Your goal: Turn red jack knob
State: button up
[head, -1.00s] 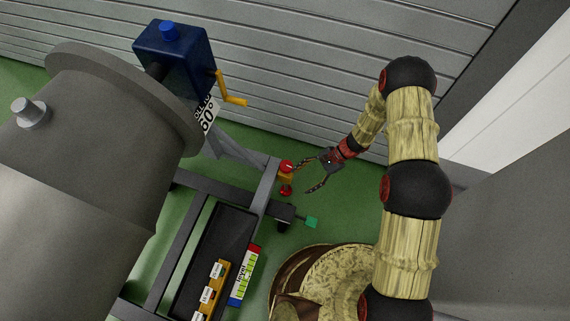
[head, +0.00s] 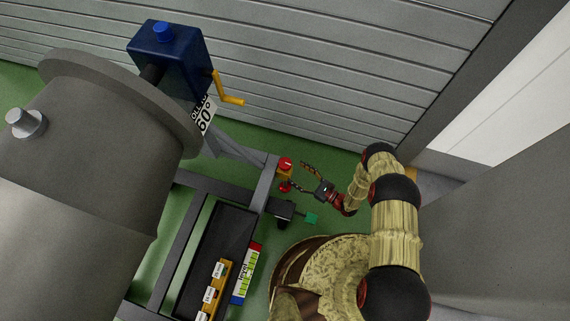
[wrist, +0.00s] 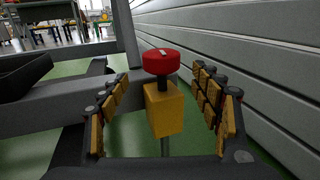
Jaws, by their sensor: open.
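The red jack knob (wrist: 161,62) is a round red cap with a small white mark on top. It sits on a dark stem above a yellow-orange block (wrist: 164,109). In the head view the red knob (head: 286,163) is at the corner of the grey frame, with a second red part (head: 285,187) below it. My gripper (head: 297,177) is open, its fingers pointing left toward the jack. In the wrist view my gripper (wrist: 165,108) has a finger on each side of the block, with gaps visible. The knob stands higher than the fingertips in that view. Nothing is held.
The grey stand frame (head: 183,236) carries a black tray (head: 213,264). A blue gearbox (head: 170,58) with a yellow crank (head: 226,91) is up left. A slatted wall (head: 330,70) runs behind.

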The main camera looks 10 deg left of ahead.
aim_at(285, 165)
jog(key=shift+b+x, duration=1.1)
jog(key=shift+x, duration=2.7)
jog(key=shift+w+f, duration=0.1)
jog(key=shift+f, duration=0.05)
jog(key=shift+c, duration=0.9)
jog(key=c, duration=1)
